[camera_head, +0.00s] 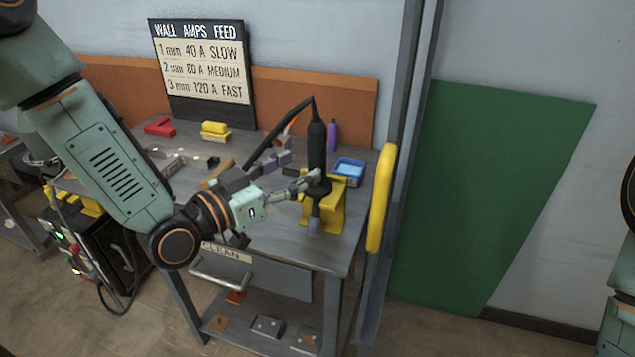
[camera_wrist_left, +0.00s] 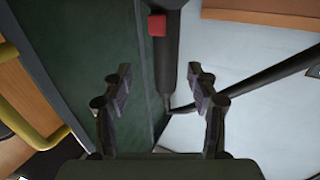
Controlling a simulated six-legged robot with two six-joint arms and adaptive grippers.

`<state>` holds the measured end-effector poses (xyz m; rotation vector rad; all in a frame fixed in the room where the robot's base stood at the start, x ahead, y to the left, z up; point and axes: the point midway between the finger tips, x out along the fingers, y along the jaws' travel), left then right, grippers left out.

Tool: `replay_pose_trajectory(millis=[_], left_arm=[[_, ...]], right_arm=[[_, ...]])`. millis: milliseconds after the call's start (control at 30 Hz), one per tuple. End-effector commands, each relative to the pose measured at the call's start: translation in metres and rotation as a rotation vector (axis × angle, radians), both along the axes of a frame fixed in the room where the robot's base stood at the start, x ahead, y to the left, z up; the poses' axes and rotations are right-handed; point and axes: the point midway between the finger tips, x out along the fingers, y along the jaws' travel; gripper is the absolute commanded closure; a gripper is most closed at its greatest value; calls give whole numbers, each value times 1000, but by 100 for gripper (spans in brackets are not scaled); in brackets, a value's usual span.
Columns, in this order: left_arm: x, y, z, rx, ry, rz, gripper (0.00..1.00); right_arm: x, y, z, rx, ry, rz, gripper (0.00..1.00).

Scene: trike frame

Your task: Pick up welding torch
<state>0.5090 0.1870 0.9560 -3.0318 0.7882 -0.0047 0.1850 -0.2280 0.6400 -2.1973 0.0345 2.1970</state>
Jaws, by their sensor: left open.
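The welding torch (camera_head: 317,143) is a black, upright cylinder in a yellow holder (camera_head: 337,205) near the right end of the metal bench. A black cable bends down to the left from its top. My left gripper (camera_head: 301,169) is open and empty, just left of the torch, with one finger close to its lower part. In the left wrist view the torch (camera_wrist_left: 164,65) with its red trigger (camera_wrist_left: 157,25) lines up with the gap between the open fingers (camera_wrist_left: 159,86). I cannot tell whether the fingers touch it. My right gripper is out of view.
On the bench (camera_head: 262,125) stand a blue tray (camera_head: 349,171), a purple bottle (camera_head: 332,135), yellow blocks (camera_head: 215,131) and a red block (camera_head: 160,127). A grey post with a yellow handle (camera_head: 381,198) rises right of the bench. A green panel (camera_head: 490,190) lies beyond it.

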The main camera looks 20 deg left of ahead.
Motion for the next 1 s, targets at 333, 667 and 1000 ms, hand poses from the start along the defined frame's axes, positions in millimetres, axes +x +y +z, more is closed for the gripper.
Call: replay_pose_trajectory(millis=[333, 667, 1000], left_arm=[[16, -6, 2, 2, -1, -2, 41], [51, -21, 7, 3, 1, 0, 41], [57, -25, 8, -1, 2, 3, 41]], right_arm=[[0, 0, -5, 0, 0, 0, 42], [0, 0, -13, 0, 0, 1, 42], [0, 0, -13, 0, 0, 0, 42]])
